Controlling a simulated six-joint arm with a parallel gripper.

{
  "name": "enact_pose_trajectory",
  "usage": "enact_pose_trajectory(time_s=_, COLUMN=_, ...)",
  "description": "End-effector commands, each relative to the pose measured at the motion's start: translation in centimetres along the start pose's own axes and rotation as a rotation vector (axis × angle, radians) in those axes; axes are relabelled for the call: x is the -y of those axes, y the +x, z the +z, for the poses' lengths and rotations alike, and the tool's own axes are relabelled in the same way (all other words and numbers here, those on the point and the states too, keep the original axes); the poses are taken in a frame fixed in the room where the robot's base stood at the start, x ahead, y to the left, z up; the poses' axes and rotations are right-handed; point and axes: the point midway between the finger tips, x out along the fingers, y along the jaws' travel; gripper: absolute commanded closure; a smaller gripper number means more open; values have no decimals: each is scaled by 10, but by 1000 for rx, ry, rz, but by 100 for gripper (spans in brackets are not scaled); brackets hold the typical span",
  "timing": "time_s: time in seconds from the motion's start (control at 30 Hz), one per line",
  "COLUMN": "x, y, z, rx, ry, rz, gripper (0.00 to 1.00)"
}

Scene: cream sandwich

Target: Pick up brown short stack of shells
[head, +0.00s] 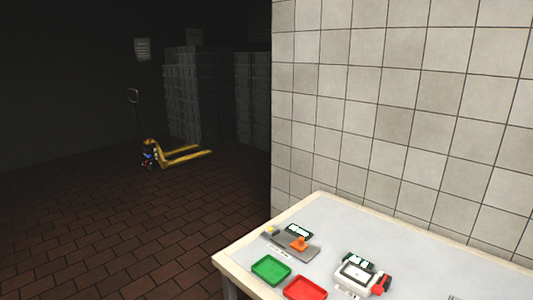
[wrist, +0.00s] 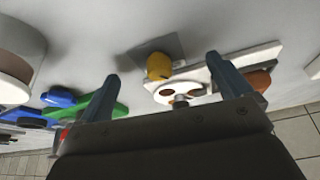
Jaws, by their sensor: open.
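My gripper (wrist: 162,67) shows in the wrist view with its two blue-grey fingers wide apart and nothing held between them. A brown rounded piece (wrist: 258,80) lies just beyond the right finger, partly hidden by it. I cannot tell which of these brown things is the short stack of shells. In the head view my gripper does not show, and no brown stack can be made out.
A yellow piece (wrist: 158,67) stands between the fingertips by a grey square. Blue (wrist: 58,97) and green (wrist: 120,110) things lie around the left finger. The table (head: 345,222) carries a green tray (head: 271,270), a red tray (head: 305,289) and a white device (head: 356,276).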

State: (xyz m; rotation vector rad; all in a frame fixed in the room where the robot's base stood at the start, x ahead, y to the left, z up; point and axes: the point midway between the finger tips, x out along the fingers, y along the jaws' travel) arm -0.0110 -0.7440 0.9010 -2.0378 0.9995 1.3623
Motion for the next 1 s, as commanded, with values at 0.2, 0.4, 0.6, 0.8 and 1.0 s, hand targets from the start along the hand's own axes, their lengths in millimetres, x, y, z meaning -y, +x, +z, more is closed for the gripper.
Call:
enact_pose_trajectory(time_s=0.2, x=0, y=0, z=0, rx=0, ry=0, rz=0, gripper=43)
enact_pose_trajectory(time_s=0.4, x=0, y=0, z=0, rx=0, ry=0, rz=0, gripper=43)
enact_pose_trajectory(time_s=0.6, x=19, y=-11, z=-22, rx=29, ry=-164, rz=19, gripper=43)
enact_pose_trajectory(time_s=0.8, x=91, y=-45, z=-70, rx=192, ry=-759, rz=20, gripper=43)
enact_pose_trajectory(time_s=1.0, x=163, y=-97, z=-111, rx=418, ry=-1390, rz=15, gripper=43)
